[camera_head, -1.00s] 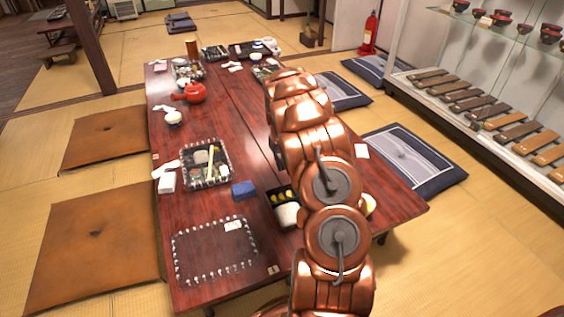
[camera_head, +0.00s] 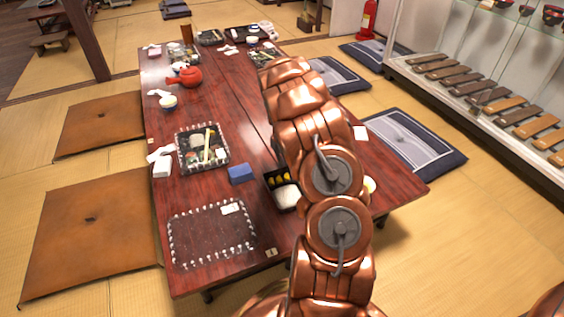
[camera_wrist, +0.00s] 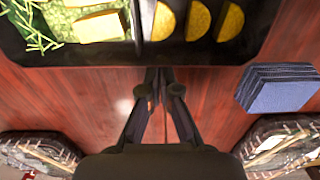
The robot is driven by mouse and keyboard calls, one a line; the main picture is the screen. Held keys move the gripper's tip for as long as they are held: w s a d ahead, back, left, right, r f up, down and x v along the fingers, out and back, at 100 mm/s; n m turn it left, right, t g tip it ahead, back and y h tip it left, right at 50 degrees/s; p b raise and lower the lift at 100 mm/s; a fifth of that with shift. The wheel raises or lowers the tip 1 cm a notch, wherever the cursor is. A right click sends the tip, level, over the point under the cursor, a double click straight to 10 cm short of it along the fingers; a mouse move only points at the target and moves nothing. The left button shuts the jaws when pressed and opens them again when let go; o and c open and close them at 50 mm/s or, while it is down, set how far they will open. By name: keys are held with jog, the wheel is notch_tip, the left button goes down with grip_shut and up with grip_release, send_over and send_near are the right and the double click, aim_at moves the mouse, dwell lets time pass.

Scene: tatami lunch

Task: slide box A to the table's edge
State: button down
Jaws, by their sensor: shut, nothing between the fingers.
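The only open food box near my gripper is black, and I take it as box A (camera_head: 268,190); no letter shows on it. It holds yellow slices and white rice, and stands on the dark red table (camera_head: 215,107), partly hidden behind my arm. In the wrist view, the wall of box A (camera_wrist: 90,54) crosses the top, with yellow slices and greens inside. My gripper (camera_wrist: 158,76) is shut and empty, its fingertips at or just short of this wall; contact cannot be told. In the head view my arm hides the gripper.
A red teapot (camera_head: 190,77) stands farther back. Bare tabletop shows around the near corner.

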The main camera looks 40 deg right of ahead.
jog(key=shift+s, duration=0.1)
dwell(0.3)
jog(key=shift+s+a+r+p, duration=0.15)
jog(key=shift+s+a+p, duration=0.1)
jog(key=shift+s+p, duration=0.5)
jog(key=s, duration=0.1)
jog(key=s+a+p, duration=0.1)
jog(key=s, duration=0.2)
jog(key=shift+s+a, duration=0.25)
jog(key=shift+s, duration=0.05)
jog(key=shift+s+a+p, duration=0.3)
jog(key=shift+s+p, duration=0.05)
jog(key=shift+s, duration=0.3)
jog(key=shift+w, duration=0.1)
